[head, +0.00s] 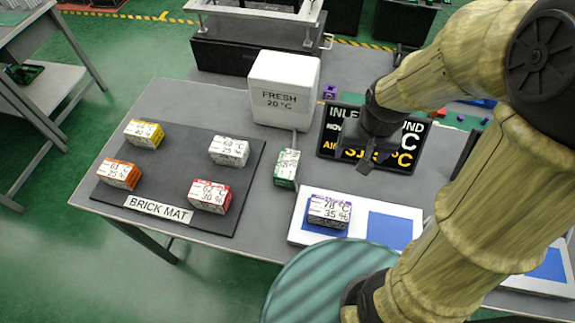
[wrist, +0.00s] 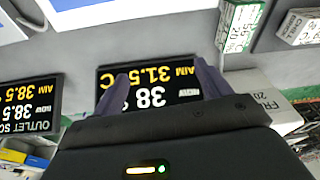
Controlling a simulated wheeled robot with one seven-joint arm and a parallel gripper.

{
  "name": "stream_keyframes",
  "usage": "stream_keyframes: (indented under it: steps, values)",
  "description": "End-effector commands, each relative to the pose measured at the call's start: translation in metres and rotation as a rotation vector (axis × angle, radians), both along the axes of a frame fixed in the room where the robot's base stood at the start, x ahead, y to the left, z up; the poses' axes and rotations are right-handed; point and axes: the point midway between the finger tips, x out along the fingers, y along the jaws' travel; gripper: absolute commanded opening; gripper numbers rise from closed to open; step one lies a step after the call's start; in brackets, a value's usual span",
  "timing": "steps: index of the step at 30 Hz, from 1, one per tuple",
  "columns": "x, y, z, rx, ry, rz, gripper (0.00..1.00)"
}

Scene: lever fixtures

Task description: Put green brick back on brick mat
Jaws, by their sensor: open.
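The green brick (head: 287,168) is a white-labelled block with green sides. It stands on the grey table just right of the black brick mat (head: 165,170), apart from it. It also shows at the upper right of the wrist view (wrist: 240,25). The mat holds yellow (head: 144,134), orange (head: 119,174), white (head: 229,151) and red (head: 209,196) bricks. My gripper (head: 368,162) is open and empty, over the black display to the right of the green brick. In the wrist view its two fingers (wrist: 164,85) are spread with nothing between them.
A white box marked FRESH (head: 284,88) stands behind the green brick. The black INLET display (head: 331,140) lies under my gripper. A white tray with blue squares (head: 412,212) holds a purple-topped brick (head: 329,209) at the front. Bare table surrounds the green brick.

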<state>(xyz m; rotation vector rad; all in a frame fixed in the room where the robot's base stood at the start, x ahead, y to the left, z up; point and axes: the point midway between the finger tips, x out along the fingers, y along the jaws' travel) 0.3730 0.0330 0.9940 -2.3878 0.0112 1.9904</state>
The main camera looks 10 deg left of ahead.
Motion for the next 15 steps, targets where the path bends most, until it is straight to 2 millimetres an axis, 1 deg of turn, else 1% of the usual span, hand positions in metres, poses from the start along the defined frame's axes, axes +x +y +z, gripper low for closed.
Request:
stream_keyframes:
  steps: [1, 2, 3, 5, 6, 9, 12, 15]
  values:
    - [0.013, 0.021, 0.01, 0.005, 0.025, 0.002, 0.76]
    - [0.019, 0.034, 0.012, 0.008, 0.041, -0.003, 0.76]
    - [0.027, 0.052, 0.016, 0.011, 0.063, -0.015, 0.76]
    - [0.036, 0.082, 0.019, 0.012, 0.097, -0.033, 0.76]
    - [0.041, 0.1, 0.021, 0.01, 0.118, -0.046, 0.76]
    - [0.047, 0.139, 0.023, 0.003, 0.158, -0.078, 0.76]
    - [0.048, 0.16, 0.022, -0.003, 0.177, -0.102, 0.76]
    - [0.048, 0.165, 0.021, -0.006, 0.183, -0.112, 0.76]
